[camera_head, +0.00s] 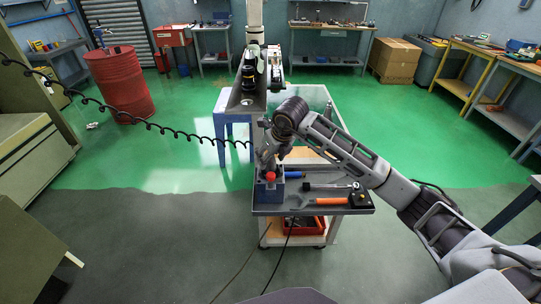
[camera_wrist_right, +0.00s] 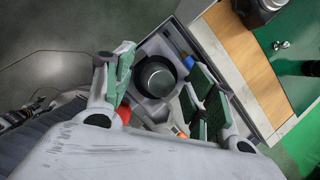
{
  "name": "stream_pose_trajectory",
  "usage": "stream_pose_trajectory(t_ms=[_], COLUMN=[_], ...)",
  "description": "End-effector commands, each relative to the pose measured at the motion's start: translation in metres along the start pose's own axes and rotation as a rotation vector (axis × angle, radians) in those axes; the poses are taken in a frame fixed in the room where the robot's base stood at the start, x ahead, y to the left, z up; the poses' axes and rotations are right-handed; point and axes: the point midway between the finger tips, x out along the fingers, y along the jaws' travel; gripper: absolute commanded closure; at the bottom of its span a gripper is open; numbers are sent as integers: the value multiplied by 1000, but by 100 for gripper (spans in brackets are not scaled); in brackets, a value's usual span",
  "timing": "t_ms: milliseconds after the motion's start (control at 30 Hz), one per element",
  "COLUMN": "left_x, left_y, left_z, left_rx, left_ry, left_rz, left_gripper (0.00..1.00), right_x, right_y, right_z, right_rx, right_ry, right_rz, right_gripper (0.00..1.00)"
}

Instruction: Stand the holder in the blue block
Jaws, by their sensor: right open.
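The blue block (camera_head: 268,196) sits at the left end of the cart's dark tray, appearing dark blue-grey. In the right wrist view, a holder (camera_wrist_right: 157,76) with a dark round flange and grey centre is seen end-on between my fingers, over the pale block (camera_wrist_right: 152,48). It looks upright in the block; how deep it sits cannot be told. My right gripper (camera_head: 268,166) is just above the block in the head view. In the wrist view its green-padded fingers (camera_wrist_right: 160,85) are spread on both sides of the holder, with gaps. My left gripper is not in view.
A red part (camera_head: 270,176) shows at the block. A machine (camera_head: 248,100) stands behind the tray.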

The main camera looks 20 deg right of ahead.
Motion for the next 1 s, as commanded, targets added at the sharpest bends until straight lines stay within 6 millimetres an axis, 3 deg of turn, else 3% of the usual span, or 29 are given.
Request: stream_pose_trajectory(t_ms=[367, 1000], left_x=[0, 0], left_y=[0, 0], left_z=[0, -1], left_rx=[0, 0], left_ry=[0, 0], left_rz=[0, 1], left_gripper=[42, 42], right_x=[-24, -111], right_y=[0, -1], right_z=[2, 2], right_rx=[-1, 0], right_ry=[-8, -9], right_rz=[-1, -1], right_gripper=[44, 44])
